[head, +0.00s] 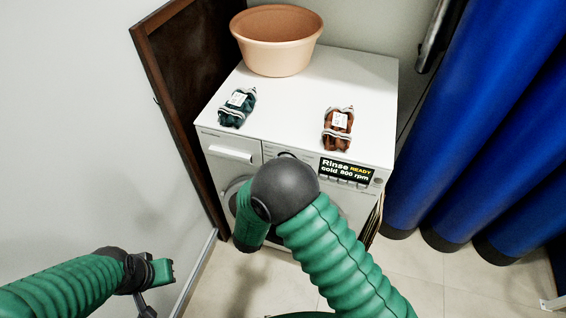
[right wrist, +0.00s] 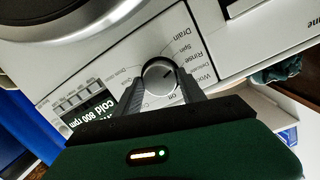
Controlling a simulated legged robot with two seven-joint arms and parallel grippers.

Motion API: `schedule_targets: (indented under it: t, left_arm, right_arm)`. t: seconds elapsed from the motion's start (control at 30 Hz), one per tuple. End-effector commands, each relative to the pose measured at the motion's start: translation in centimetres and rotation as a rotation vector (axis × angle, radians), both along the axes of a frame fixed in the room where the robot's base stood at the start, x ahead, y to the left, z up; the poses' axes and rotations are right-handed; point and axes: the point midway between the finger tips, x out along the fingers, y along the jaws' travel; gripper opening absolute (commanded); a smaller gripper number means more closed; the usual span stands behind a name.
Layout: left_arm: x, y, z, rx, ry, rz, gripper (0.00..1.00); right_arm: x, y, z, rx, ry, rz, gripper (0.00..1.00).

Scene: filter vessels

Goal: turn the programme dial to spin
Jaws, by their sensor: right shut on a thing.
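The white washing machine (head: 360,85) has a display (head: 346,170) reading "Rinse READY cold 800 rpm". In the right wrist view the round programme dial (right wrist: 153,72) is grey with a light pointer mark towards the upper right, about at the Rinse label. Drain and Spin labels sit just above Rinse. My right gripper (right wrist: 160,80) is shut on the dial, one finger on each side. In the head view my right arm hides most of the dial and the gripper's fingers. My left gripper (head: 163,272) is low at the left, away from the machine; its jaw gap is unclear.
On the machine top are a peach basin (head: 277,45), a teal packaged item (head: 237,108) and a rust-brown one (head: 338,128). A dark wooden panel (head: 180,90) stands close at the left, blue hanging rolls (head: 480,110) at the right. Tiled floor lies in front.

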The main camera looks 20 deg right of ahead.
Motion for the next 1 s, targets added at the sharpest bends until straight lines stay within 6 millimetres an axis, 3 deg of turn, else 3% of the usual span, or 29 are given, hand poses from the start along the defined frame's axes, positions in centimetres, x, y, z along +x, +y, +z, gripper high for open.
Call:
schedule_targets:
  t: [0.33,0.97,1.0]
  left_arm:
    - [0.0,0.0,1.8,0.0,0.0,0.0,0.0]
    - [0.0,0.0,2.1,0.0,0.0,0.0,0.0]
    - [0.0,0.0,2.1,0.0,0.0,0.0,0.0]
  right_arm:
    - [-0.1,0.1,-0.3,-0.148,0.111,0.003,0.07]
    - [-0.1,0.2,-0.4,-0.189,0.137,0.002,0.07]
    - [-0.1,0.2,-0.4,-0.189,0.137,0.002,0.51]
